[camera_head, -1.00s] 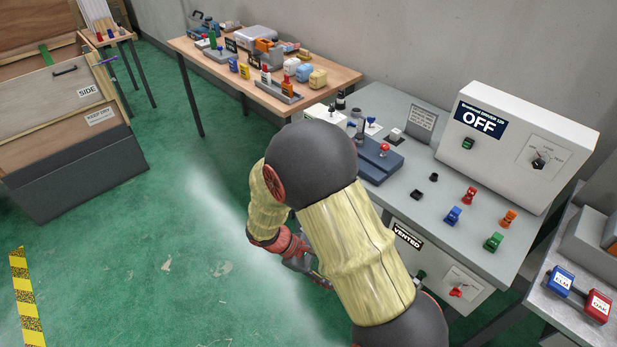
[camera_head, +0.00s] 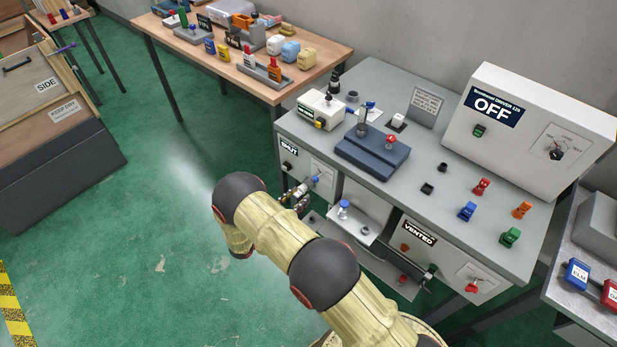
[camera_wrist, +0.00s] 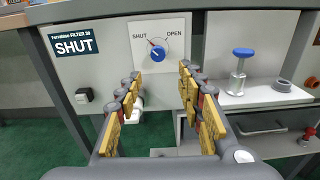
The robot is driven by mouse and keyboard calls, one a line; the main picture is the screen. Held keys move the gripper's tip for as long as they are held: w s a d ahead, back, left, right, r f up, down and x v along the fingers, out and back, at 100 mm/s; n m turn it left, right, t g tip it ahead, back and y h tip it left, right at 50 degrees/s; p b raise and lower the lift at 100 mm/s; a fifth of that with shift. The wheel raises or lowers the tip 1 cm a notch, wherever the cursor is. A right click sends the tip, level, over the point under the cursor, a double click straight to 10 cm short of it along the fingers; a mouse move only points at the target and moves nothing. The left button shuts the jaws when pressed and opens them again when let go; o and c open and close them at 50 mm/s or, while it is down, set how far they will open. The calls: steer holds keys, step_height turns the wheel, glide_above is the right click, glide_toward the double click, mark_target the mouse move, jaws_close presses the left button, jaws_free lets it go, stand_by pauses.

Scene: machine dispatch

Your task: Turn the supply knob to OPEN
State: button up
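The supply knob (camera_wrist: 158,52) is a round blue knob on a white plate marked SHUT on the left and OPEN on the right. Its red mark points up and left, towards SHUT. A dark display (camera_wrist: 73,42) to its left reads SHUT. In the head view the knob (camera_head: 315,179) is a small blue spot on the panel front, beside my gripper (camera_head: 293,194). In the wrist view my gripper (camera_wrist: 160,80) is open, with yellow pads apart and nothing between them. The knob lies beyond the fingertips, framed by the gap, and appears untouched.
A black switch (camera_wrist: 84,96) is left of the plate. A blue-topped valve (camera_wrist: 240,68) stands on a shelf at right. A VENTED panel with a red knob (camera_head: 471,286) is further right. The grey bench (camera_head: 395,195) overhangs; green floor is clear at left.

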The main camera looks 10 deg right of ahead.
mark_target(313, 181)
steer(key=shift+t, duration=0.3)
steer(key=shift+r+b+x, duration=0.1)
steer(key=shift+r+x, duration=0.1)
steer(key=shift+x, duration=1.1)
steer(key=shift+r+b+x, duration=0.15)
steer(key=shift+x, duration=1.15)
steer(key=shift+r+b+x, duration=0.1)
steer(key=shift+r+x, duration=0.1)
steer(key=shift+x, duration=1.1)
steer(key=shift+w, duration=0.1)
steer(key=shift+c, duration=0.9)
steer(key=c, duration=0.8)
jaws_close()
